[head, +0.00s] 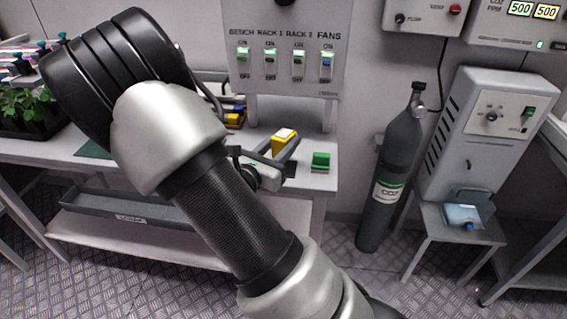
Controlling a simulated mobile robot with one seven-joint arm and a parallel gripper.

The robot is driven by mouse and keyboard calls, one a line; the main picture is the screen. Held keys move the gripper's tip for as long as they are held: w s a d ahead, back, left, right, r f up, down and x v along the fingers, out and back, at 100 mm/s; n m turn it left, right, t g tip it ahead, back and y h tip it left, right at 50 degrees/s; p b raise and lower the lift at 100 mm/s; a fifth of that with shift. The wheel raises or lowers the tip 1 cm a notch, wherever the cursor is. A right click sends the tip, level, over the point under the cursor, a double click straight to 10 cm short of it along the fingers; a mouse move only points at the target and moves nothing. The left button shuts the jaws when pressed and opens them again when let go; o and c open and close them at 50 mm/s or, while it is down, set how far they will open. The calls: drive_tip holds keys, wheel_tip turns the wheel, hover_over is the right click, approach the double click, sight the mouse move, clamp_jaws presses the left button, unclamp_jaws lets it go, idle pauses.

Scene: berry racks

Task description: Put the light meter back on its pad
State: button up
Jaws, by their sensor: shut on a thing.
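A yellow device with a pale top face, which looks like the light meter (285,141), shows at the bench's right part. My gripper (279,157) is shut on it, with dark fingers on its near side. My arm hides part of the gripper, and I cannot tell whether the meter touches the bench. A dark green flat patch (94,151), possibly the pad, lies on the bench to the left, partly hidden by my arm. I cannot tell for certain that it is the pad.
A small green object (320,162) stands on the bench (317,182) right of the meter. Behind is a switch panel (285,88). A yellow and dark item (236,117) lies behind my arm. Potted plants (22,108) are at left, a grey gas cylinder (388,175) at right.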

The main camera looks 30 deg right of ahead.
drive_tip(key=shift+f+b, duration=0.65)
drive_tip(key=shift+f, duration=1.5)
drive_tip(key=shift+f, duration=0.2)
drive_tip(key=o, duration=1.2)
drive_tip(key=shift+r, duration=0.1)
